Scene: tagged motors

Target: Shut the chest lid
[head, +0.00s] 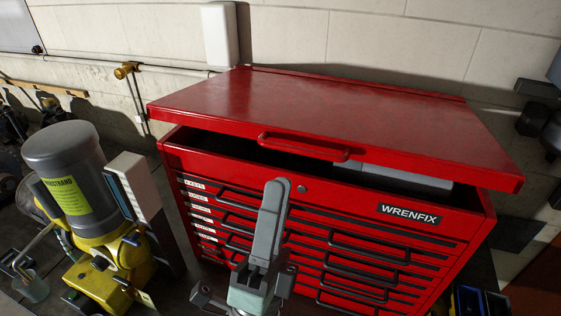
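The red tool chest (330,195) stands against the wall, with a WRENFIX label on its front. Its red lid (330,105) is tilted partly open, and a dark gap shows between the lid's front edge and the chest body. A red bar handle (303,146) sits on the lid's front edge. My gripper (277,186) is in front of the chest, below the lid handle in the picture and apparently apart from it. I see its grey fingers nearly edge-on, so their opening is hidden. It holds nothing that I can see.
A grey and yellow motor (70,175) with a yellow tag stands on the left, beside a pale upright block (135,185). A light grey item (408,178) shows inside the chest under the lid. Dark bins (480,302) lie at the lower right.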

